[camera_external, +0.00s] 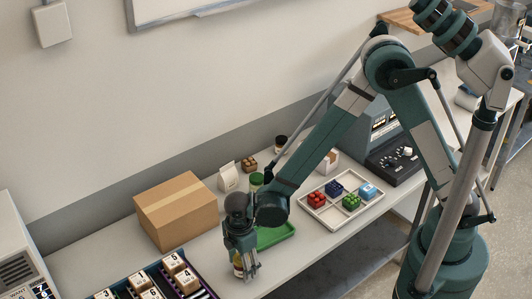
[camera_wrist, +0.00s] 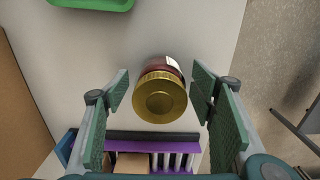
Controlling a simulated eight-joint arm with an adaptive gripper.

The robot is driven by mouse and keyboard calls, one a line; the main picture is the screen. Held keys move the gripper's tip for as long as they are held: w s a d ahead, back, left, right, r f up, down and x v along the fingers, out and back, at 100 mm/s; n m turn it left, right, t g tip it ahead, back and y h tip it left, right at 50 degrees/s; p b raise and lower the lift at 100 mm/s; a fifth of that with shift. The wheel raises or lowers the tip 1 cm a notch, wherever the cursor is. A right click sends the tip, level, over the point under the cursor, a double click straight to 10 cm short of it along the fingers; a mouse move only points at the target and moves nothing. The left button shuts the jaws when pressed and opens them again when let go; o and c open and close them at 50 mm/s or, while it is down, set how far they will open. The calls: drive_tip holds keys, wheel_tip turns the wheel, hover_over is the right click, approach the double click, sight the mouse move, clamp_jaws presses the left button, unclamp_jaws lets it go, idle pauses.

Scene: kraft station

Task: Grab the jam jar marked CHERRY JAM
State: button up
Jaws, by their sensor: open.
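A jar with a gold lid and dark red contents (camera_wrist: 160,98) stands on the table between my open fingers in the wrist view. A piece of its white label shows, but its wording cannot be read. My gripper (camera_wrist: 160,105) is open, with one finger on each side of the jar and a gap on both sides. In the external view my gripper (camera_external: 240,268) points down near the table's front edge, and the jar (camera_external: 238,266) shows partly between the fingers. Another dark jar with a dark lid (camera_external: 281,144) stands at the back near the wall; its label cannot be read.
A cardboard box (camera_external: 176,212) stands left of my gripper. A purple-edged rack with numbered blocks (camera_external: 185,290) lies close by at front left. A green tray (camera_external: 276,236) is just behind my gripper. A white tray (camera_external: 368,208) with colored bricks lies right. The table edge is near.

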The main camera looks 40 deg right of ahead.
idle(0.6)
drive_tip(key=c, duration=1.3)
drive_tip(key=shift+r, duration=4.95)
